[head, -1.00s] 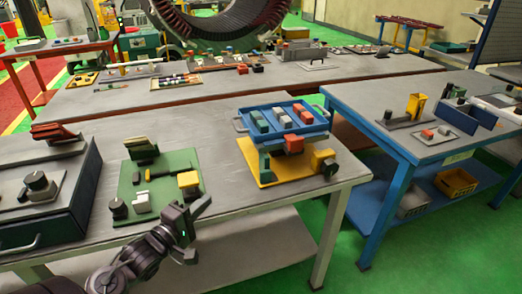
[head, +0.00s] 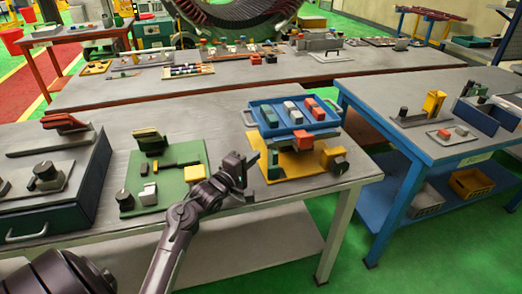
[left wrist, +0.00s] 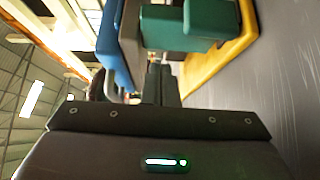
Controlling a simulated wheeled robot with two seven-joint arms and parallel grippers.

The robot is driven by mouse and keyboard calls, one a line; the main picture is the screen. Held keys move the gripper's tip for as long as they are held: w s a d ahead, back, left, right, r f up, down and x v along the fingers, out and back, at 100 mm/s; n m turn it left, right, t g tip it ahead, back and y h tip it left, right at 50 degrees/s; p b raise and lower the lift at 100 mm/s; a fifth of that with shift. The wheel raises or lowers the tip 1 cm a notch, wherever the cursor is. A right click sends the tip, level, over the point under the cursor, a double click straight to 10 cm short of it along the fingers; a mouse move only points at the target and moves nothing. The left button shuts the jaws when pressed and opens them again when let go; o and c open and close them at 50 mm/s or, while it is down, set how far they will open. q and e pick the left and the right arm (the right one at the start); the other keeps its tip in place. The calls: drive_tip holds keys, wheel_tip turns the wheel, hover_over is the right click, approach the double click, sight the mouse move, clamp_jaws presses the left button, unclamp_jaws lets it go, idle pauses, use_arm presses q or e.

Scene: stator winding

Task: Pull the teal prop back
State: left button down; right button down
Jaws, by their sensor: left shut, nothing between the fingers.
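The teal prop (head: 273,165) stands on the yellow base plate (head: 300,168), at the left end under the blue tray (head: 254,113). It shows large at the top of the left wrist view (left wrist: 178,25). My left gripper (head: 254,166) is just left of the prop, at about its height. Its fingers (left wrist: 161,84) are shut with nothing between them and point toward the prop and the tray edge. Whether the fingertips touch the prop cannot be told. My right gripper is not in view.
The blue tray holds several red, white and grey blocks. The grey table's (head: 262,200) front edge is clear.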

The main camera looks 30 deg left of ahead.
sight(261, 167)
use_arm(q)
drive_tip(key=w, duration=0.3)
drive_tip(key=shift+w, duration=0.6)
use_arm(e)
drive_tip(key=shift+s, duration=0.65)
